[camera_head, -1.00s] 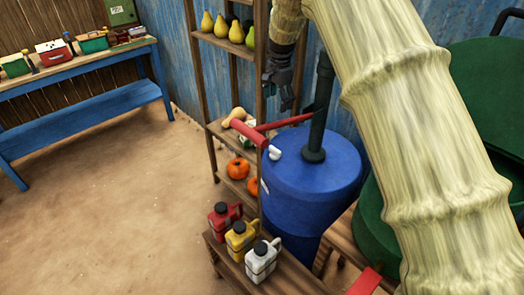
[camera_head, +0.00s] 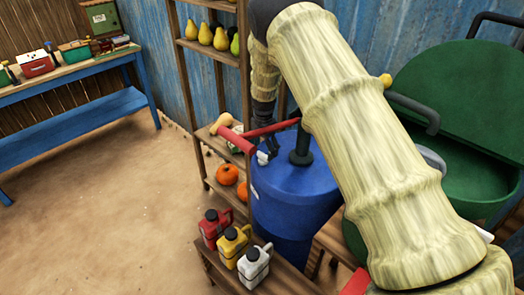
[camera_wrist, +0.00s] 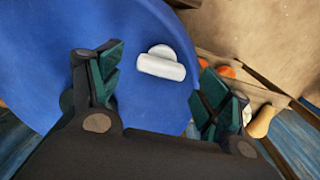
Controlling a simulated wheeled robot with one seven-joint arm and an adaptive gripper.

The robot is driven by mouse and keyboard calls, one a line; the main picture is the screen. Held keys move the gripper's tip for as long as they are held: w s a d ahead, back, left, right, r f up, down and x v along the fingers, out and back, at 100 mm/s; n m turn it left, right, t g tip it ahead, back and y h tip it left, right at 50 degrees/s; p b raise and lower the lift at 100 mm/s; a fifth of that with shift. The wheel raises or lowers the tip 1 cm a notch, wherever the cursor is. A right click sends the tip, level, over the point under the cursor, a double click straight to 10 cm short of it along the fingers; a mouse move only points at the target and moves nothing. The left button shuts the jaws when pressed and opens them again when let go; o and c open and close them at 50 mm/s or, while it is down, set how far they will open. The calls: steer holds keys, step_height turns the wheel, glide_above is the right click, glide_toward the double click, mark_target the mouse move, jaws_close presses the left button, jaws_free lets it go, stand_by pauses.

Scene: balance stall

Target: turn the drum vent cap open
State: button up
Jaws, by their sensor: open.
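The blue drum (camera_head: 292,196) stands upright behind the bench. Its small white vent cap (camera_head: 262,158) sits on the lid near the left edge, partly covered by my gripper (camera_head: 269,143). In the wrist view the cap (camera_wrist: 161,66) is a white disc with a raised bar across it. My gripper (camera_wrist: 158,80) is open there, with one green-padded finger on each side of the cap and a gap to both. The fingers do not touch the cap's sides. How high the fingertips are above the lid is hard to tell.
A dark pump post (camera_head: 302,145) with a red handle (camera_head: 236,141) rises from the drum lid close to my gripper. A wooden shelf (camera_head: 212,60) stands behind. Red, yellow and white jugs (camera_head: 233,246) stand on the bench in front. A green lidded container (camera_head: 450,110) is at right.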

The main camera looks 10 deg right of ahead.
steer(key=shift+f, duration=0.95)
